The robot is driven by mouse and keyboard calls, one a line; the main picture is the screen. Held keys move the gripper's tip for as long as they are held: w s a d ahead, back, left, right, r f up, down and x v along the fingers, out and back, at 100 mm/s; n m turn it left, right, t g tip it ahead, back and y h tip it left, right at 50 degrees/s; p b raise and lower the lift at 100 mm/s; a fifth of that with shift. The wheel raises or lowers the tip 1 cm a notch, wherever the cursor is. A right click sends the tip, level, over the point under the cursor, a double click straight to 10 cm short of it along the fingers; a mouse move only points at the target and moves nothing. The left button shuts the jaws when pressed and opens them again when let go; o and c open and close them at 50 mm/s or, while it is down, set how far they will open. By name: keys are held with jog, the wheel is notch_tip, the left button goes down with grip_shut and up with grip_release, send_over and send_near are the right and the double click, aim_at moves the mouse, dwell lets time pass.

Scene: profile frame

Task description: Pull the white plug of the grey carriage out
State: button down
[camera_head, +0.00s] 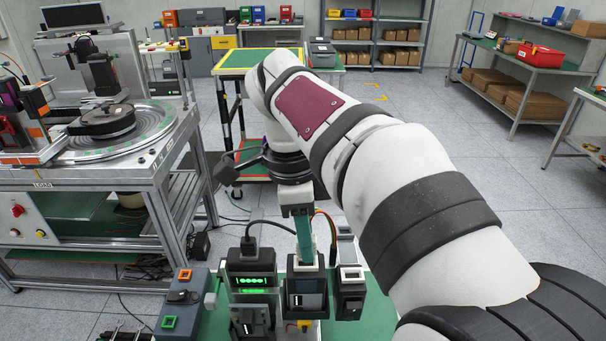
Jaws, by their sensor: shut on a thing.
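My gripper (304,262) points down in the lower middle of the view, its teal finger reaching the top of a dark grey carriage (306,287). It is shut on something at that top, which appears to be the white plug. The plug is mostly hidden by the finger, and I cannot tell whether it is still seated. Thin red and yellow wires (331,228) loop beside the gripper on the right and come down near the carriage top.
A black module with green lights (251,281) and a black cable stands close on the left. Another dark module with a white top (351,292) stands close on the right. A grey box with orange and green buttons (183,305) is further left. A workbench (100,178) stands at left.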

jog(key=shift+r, duration=1.5)
jog(key=shift+d, duration=0.1)
